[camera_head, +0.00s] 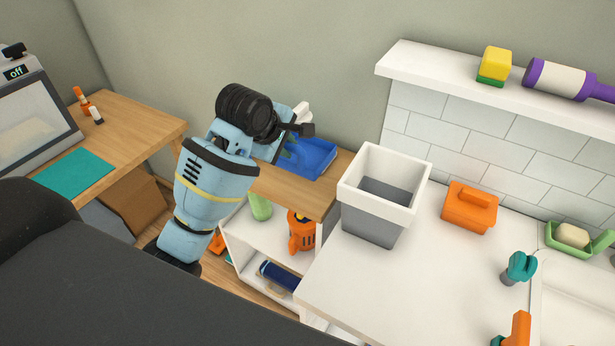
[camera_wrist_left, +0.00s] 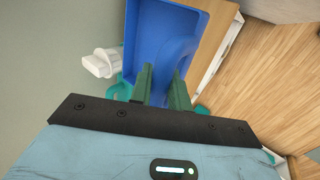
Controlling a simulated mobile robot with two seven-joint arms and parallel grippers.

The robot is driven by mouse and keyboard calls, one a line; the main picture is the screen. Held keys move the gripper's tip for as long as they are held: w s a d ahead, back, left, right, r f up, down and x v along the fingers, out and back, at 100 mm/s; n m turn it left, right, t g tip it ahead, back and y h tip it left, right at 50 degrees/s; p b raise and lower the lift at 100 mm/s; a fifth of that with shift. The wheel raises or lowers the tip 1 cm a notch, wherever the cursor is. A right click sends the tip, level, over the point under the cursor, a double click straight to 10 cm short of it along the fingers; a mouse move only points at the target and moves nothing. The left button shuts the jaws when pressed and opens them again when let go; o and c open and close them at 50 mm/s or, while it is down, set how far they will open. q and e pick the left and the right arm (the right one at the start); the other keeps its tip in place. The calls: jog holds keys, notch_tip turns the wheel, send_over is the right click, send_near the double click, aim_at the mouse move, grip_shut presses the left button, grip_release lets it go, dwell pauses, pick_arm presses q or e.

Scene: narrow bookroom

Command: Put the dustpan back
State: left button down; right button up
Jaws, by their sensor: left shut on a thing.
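The blue dustpan (camera_head: 312,157) is at the wall side of a small wood-topped shelf unit, right of my left arm in the head view. My left gripper (camera_head: 287,147) is shut on it, and the wrist partly hides the grip. In the left wrist view the dustpan (camera_wrist_left: 146,30) fills the top middle, with the green fingers (camera_wrist_left: 161,88) closed on its near part. I cannot tell whether the dustpan touches the wood top (camera_head: 285,190). My right gripper is not in view.
A grey bin with a white rim (camera_head: 384,160) stands close right of the dustpan on the white counter (camera_head: 400,285). A white piece (camera_wrist_left: 101,62) is beside the dustpan. The shelf below holds a green bottle (camera_head: 260,207) and an orange item (camera_head: 301,232). A wooden desk (camera_head: 140,125) is left.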

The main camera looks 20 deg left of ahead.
pick_arm(q)
jog(key=shift+s, duration=0.15)
jog(key=shift+s+f, duration=0.1)
jog(key=shift+f, duration=4.8)
jog(key=c, duration=1.3)
grip_release()
jog(key=shift+f, duration=0.1)
jog(key=v, duration=1.2)
